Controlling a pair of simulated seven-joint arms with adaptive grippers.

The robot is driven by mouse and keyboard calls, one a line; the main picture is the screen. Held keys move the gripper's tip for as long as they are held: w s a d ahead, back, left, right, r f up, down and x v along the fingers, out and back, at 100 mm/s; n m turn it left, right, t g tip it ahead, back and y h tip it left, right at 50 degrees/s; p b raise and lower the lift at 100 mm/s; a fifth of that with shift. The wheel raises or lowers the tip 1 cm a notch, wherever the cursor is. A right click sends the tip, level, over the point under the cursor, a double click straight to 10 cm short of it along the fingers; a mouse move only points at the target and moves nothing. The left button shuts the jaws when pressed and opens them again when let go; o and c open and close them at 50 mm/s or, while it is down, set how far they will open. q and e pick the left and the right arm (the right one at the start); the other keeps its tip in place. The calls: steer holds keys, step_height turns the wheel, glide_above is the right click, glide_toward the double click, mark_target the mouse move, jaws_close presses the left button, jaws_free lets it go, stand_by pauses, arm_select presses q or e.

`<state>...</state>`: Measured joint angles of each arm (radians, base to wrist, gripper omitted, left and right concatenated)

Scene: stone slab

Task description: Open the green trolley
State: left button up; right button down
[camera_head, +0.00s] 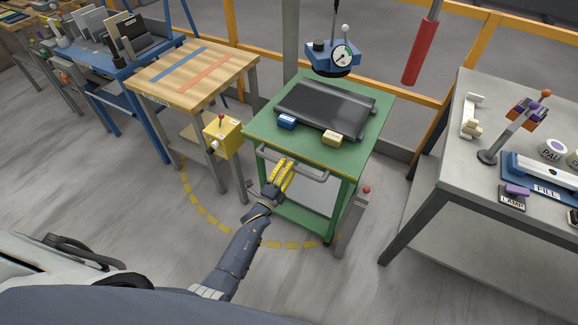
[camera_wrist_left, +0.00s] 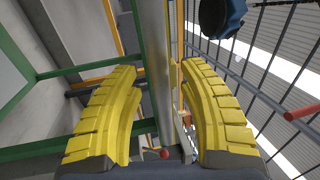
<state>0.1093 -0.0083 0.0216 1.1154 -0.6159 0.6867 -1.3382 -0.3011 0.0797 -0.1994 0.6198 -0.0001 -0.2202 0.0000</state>
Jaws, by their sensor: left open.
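The green trolley (camera_head: 262,131) stands in the middle of the head view, with a grey bar handle (camera_head: 313,179) along its near side. Its green frame also shows in the left wrist view (camera_wrist_left: 75,70). My left gripper (camera_head: 283,168), with yellow ribbed fingers, is at the near side of the trolley, overlapping the left part of the handle. In the left wrist view its fingers (camera_wrist_left: 160,68) are apart, with the trolley's edge seen between them. I cannot tell whether they touch the handle. My right gripper is not in view.
A gauge (camera_head: 342,54) hangs above. A yellow control box (camera_head: 222,137) is at left, a grey post (camera_head: 353,220) at right. A grey table (camera_head: 448,150) stands further right.

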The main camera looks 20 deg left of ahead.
arm_select(q)
steer(key=shift+w+d, duration=0.1)
steer(key=shift+w, duration=0.35)
jaws_close()
stand_by(0.4)
